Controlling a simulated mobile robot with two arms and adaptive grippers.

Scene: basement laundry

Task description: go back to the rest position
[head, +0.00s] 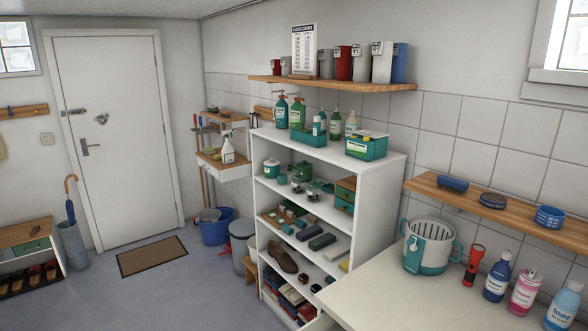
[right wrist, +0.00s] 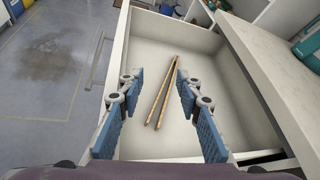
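My right gripper (right wrist: 158,80) is open in the right wrist view, with its two blue-padded fingers spread apart. Nothing is held between them. It is above an open white drawer (right wrist: 150,48). A pair of thin light-wood sticks (right wrist: 163,92), perhaps wooden tongs, lies on the drawer floor and shows between the fingers. Neither gripper shows in the head view, and my left gripper is not seen at all.
In the head view a white counter (head: 400,291) at lower right holds a white-and-teal basket (head: 428,245), a red flashlight (head: 474,265) and several bottles. A full white shelf unit (head: 372,195) stands behind it. The grey floor (head: 165,300) is open at left, before the door (head: 112,130).

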